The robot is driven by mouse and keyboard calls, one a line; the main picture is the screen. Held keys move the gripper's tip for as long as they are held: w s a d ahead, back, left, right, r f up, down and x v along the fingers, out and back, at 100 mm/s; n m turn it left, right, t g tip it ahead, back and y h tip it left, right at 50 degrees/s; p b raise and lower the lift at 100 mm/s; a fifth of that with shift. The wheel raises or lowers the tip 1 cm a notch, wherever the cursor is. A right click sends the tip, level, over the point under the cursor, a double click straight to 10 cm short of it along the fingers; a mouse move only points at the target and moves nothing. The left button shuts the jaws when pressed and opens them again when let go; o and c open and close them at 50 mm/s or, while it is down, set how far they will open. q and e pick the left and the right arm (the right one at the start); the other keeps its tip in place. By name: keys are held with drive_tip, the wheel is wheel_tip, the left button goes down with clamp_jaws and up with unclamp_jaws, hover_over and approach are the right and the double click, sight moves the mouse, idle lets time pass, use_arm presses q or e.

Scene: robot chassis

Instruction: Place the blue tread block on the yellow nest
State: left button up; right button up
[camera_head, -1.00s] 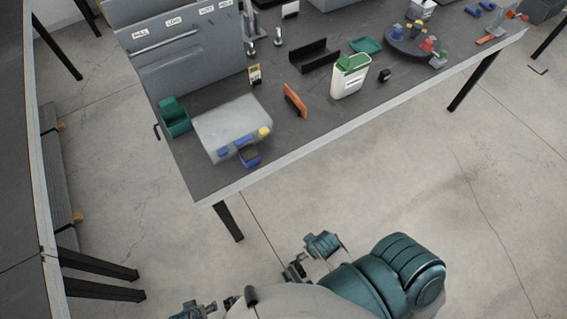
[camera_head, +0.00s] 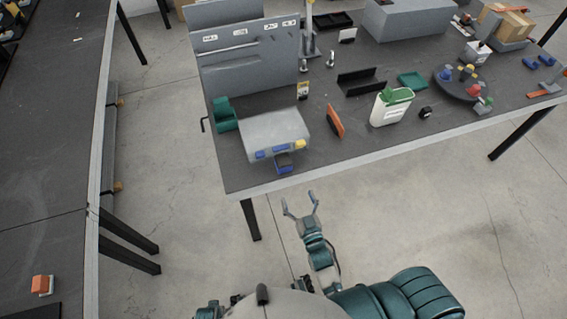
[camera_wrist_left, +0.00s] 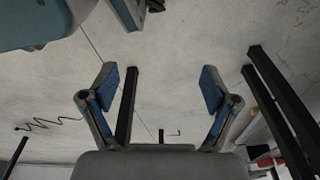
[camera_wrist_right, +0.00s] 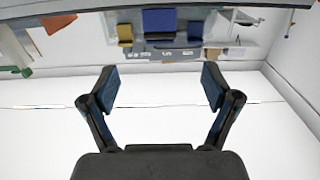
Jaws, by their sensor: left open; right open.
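A grey box-like body (camera_head: 272,126) lies near the table's front edge. A yellow piece (camera_head: 300,144), which looks like the yellow nest, is at its right front corner. Small blue pieces sit along its front, and a blue block (camera_head: 283,159) with dark parts is just in front; it seems to be the tread block. In the right wrist view, a larger blue face (camera_wrist_right: 158,20) and a yellow piece (camera_wrist_right: 125,33) show at the top. My right gripper (camera_head: 299,200) is open and empty, short of the table edge. My left gripper (camera_wrist_left: 158,85) is open and empty over the floor.
To the right stand an orange plate (camera_head: 335,121), a white-and-green container (camera_head: 391,107) and a round dark turntable (camera_head: 463,91) with coloured pieces. A green bin (camera_head: 224,116) is left of the body. Another table (camera_head: 50,140) runs along the left.

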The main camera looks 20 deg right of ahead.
sight(286, 166)
drive_tip(key=w, duration=0.9)
drive_tip(key=shift+a, duration=0.1)
drive_tip(key=w, duration=0.4)
drive_tip(key=shift+w+a+b, duration=0.1)
drive_tip(key=shift+w+b, duration=0.2)
drive_tip(key=shift+b, duration=0.1)
drive_tip(key=shift+w, duration=0.3)
drive_tip(key=shift+s, duration=0.1)
drive_tip(key=c, duration=1.4)
drive_tip(key=shift+s+r, duration=0.25)
drive_tip(key=shift+r, duration=0.1)
drive_tip(key=shift+c, duration=0.2)
wheel_tip(286, 166, up, 6)
drive_tip(key=shift+s+r+p, duration=0.1)
drive_tip(key=shift+r+p, duration=0.05)
drive_tip(key=shift+p, duration=0.75)
drive_tip(key=s, duration=1.9)
use_arm(q)
drive_tip(key=shift+s+a+f, duration=0.15)
drive_tip(key=shift+s+f, duration=0.9)
drive_tip(key=shift+f, duration=0.05)
use_arm(e)
drive_tip(key=w+d+r, duration=0.2)
drive_tip(key=w, duration=0.3)
drive_tip(key=w+d+r, duration=0.1)
drive_tip(key=w+r, duration=0.1)
drive_tip(key=w, duration=0.4)
drive_tip(key=shift+w+d+r+h, duration=0.15)
drive_tip(key=shift+w+d+h, duration=0.15)
drive_tip(key=shift+d, duration=0.05)
